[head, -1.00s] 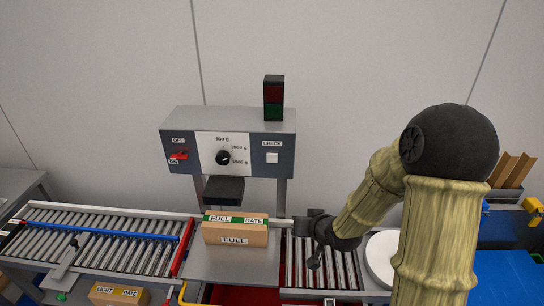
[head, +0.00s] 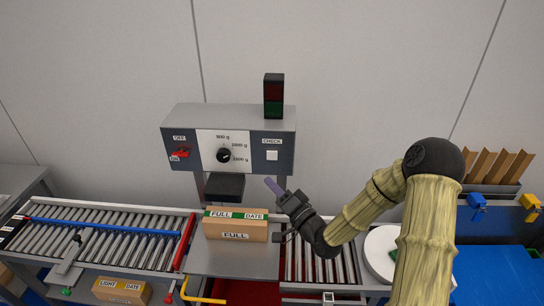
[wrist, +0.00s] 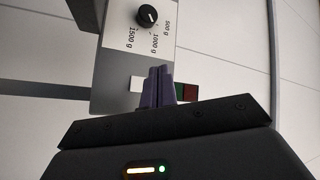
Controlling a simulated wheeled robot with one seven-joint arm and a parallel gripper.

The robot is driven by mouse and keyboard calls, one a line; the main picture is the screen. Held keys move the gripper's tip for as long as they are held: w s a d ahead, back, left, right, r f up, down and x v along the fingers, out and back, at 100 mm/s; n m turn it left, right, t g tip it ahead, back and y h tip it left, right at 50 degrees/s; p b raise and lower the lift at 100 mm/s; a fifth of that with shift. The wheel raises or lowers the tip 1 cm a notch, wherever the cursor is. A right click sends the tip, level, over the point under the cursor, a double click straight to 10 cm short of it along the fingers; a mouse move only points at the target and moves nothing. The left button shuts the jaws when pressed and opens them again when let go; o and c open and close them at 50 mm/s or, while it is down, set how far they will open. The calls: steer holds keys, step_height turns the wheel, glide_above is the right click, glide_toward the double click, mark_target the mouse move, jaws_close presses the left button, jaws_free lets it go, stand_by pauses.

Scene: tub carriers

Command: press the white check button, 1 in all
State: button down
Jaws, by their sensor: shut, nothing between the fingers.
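The white check button (head: 272,156) is a small square under the CHECK label on the right of the grey control panel (head: 285,162). In the wrist view the button (wrist: 136,84) shows just left of my fingers, partly covered by them. My gripper (head: 270,183) is shut and empty, with its purple-grey fingers pointing up toward the panel. In the head view the fingertips appear a little below the button, apart from it in the picture. In the wrist view the closed fingers (wrist: 160,88) overlap the panel's edge. Whether they touch anything I cannot tell.
A cardboard box (head: 236,232) labelled FULL and DATE sits below the panel, left of my gripper. The panel also bears a dial (head: 224,155) and red switch (head: 181,153). A dark signal light (head: 274,97) stands on top. Roller conveyors (head: 115,243) flank the box.

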glide_toward(267, 154)
steer(key=w+a+r, duration=0.1)
steer(key=w+a, duration=0.1)
steer(key=a, duration=0.2)
steer(key=shift+w+r+p, duration=0.15)
steer(key=shift+w+p, duration=0.25)
steer(key=shift+w, duration=0.05)
steer(key=shift+w, duration=0.1)
stand_by(1.7)
steer(key=shift+w+b, duration=0.3)
steer(key=shift+w, duration=0.45)
stand_by(0.9)
steer(key=shift+s, duration=0.15)
steer(key=shift+s+b, duration=0.4)
steer(key=shift+s, duration=0.3)
